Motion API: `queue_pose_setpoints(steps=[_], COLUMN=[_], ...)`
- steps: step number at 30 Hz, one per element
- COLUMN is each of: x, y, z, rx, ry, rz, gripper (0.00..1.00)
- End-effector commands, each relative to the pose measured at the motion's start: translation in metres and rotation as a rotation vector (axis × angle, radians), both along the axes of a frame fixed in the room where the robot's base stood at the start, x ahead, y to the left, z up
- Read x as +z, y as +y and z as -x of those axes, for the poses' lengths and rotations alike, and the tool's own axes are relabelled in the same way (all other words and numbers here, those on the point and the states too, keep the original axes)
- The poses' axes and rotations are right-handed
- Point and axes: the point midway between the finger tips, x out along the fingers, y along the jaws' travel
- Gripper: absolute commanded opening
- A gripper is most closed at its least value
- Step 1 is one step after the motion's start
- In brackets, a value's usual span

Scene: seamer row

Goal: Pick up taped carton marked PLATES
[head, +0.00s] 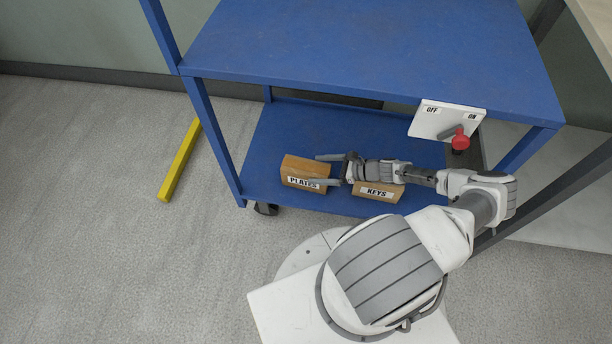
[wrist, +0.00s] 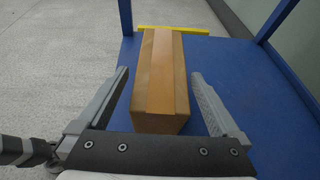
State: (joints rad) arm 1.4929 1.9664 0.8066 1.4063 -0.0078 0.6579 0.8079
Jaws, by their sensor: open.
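The carton marked PLATES (head: 306,172) is a brown box on the lower blue shelf of the cart, its label facing the front. In the wrist view the carton (wrist: 161,82) lies lengthwise away from me, with a paler tape strip along its top; the label is not seen there. My gripper (head: 325,170) reaches in from the right at the carton. In the wrist view my gripper (wrist: 160,84) is open, one finger on each side of the carton's near part. A gap shows at each side, and nothing is held.
A carton marked KEYS (head: 378,191) sits just right of PLATES, partly under my wrist. The blue upper shelf (head: 365,40) is overhead. A switch plate with a red knob (head: 460,139) hangs at the cart's right front. A yellow bar (head: 180,160) lies on the floor at left.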

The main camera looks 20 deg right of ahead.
Motion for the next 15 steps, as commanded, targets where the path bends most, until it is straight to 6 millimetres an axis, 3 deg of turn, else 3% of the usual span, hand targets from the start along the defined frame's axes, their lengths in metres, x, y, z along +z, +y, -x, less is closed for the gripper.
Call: queue_pose_setpoints(steps=[9,15], x=[-0.017,-0.019], y=[0.03,0.037], z=[-0.026,-0.032], rx=[0.002,0.001], ry=[-0.001,0.001], rz=[-0.002,-0.001], gripper=[1.0,1.0])
